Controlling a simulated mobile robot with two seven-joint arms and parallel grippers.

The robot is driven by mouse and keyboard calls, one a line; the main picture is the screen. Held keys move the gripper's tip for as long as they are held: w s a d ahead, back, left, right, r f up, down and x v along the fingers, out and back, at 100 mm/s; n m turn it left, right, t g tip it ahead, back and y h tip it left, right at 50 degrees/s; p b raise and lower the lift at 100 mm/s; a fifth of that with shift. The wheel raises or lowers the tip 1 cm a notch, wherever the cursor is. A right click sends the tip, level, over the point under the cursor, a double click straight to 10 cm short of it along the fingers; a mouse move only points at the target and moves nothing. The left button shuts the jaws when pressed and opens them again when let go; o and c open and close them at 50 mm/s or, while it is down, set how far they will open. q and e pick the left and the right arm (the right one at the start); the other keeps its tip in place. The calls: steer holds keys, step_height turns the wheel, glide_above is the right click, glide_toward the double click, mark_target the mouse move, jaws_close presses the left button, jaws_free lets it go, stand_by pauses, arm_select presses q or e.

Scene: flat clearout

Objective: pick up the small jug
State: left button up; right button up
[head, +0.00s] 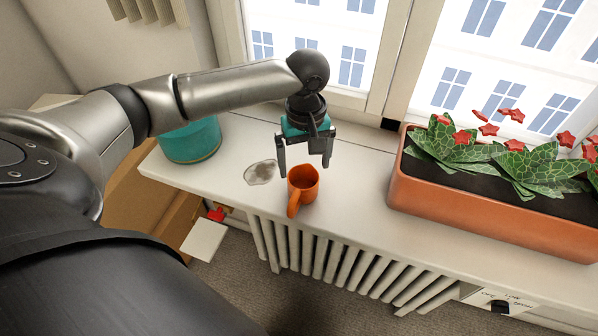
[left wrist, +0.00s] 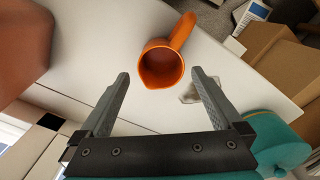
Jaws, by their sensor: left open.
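The small jug (head: 303,184) is orange and stands upright on the white windowsill, with its handle towards the front of the sill. In the left wrist view the jug (left wrist: 161,66) shows its open mouth, just beyond the fingertips and between their lines. My left gripper (head: 305,172) is open and empty above and just behind the jug. In the left wrist view its two fingers (left wrist: 160,78) are spread wide, apart from the jug. My right gripper is not in view.
A terracotta planter (head: 480,222) with red-flowered plants stands on the sill to the right. A teal pot (head: 190,143) stands at the left, and a grey flat patch (head: 260,172) lies beside the jug. A radiator (head: 330,250) is below, the window behind.

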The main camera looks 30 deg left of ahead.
mark_target(303, 179)
arm_select(q)
steer(key=shift+a+f+b, duration=0.15)
steer(key=shift+f+b, duration=0.6)
steer(key=shift+f, duration=2.3)
steer(key=shift+c, duration=0.2)
steer(key=shift+r, duration=0.1)
steer(key=c, duration=1.1)
